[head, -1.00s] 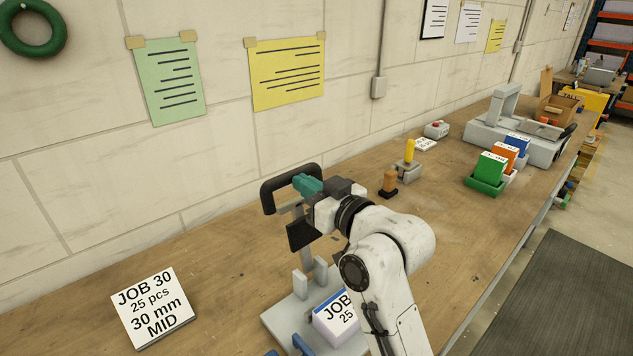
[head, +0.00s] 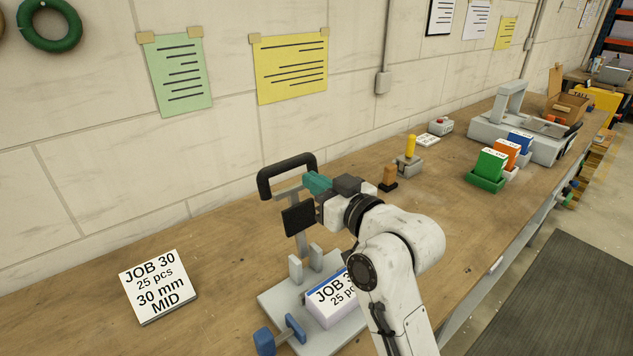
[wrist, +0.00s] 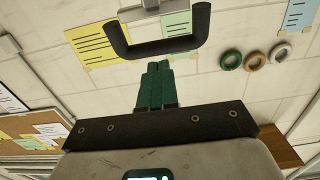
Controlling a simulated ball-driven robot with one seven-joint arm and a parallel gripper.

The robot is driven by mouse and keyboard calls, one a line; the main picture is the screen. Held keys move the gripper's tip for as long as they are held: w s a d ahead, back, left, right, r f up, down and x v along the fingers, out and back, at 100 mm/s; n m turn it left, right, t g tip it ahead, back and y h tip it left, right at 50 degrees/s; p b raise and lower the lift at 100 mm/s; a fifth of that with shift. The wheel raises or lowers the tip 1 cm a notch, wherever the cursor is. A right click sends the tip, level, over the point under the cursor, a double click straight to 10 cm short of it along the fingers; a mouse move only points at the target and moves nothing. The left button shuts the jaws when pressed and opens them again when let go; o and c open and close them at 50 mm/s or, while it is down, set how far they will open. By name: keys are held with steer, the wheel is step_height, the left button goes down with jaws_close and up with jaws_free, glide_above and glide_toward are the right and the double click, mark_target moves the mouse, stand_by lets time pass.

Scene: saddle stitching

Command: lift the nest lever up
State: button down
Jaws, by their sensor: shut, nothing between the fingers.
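A stitching fixture has a black U-shaped handle (head: 286,168) on a grey upright, with a black plate below it. A blue-knobbed lever (head: 265,341) sits at the fixture's front left, by a blue bar. I cannot tell for certain which is the nest lever. My gripper (head: 306,178) has teal fingers, shut and empty. It is right beside and slightly below the black handle, apart from the blue lever. In the wrist view the fingers (wrist: 157,66) point toward the handle (wrist: 157,46), with nothing between them. Contact with the handle cannot be told.
A paper stack (head: 332,299) lies on the fixture's grey base (head: 275,299). A job sign (head: 158,287) stands left. A wooden peg (head: 389,177), a yellow-handled piece (head: 410,150) and a green bin (head: 487,180) are to the right. The bench left of the fixture is mostly clear.

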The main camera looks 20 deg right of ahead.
steer(key=b+v, duration=0.1)
steer(key=v, duration=0.8)
steer(key=shift+b, duration=0.4)
steer(key=shift+s+f, duration=0.15)
steer(key=shift+f, duration=0.05)
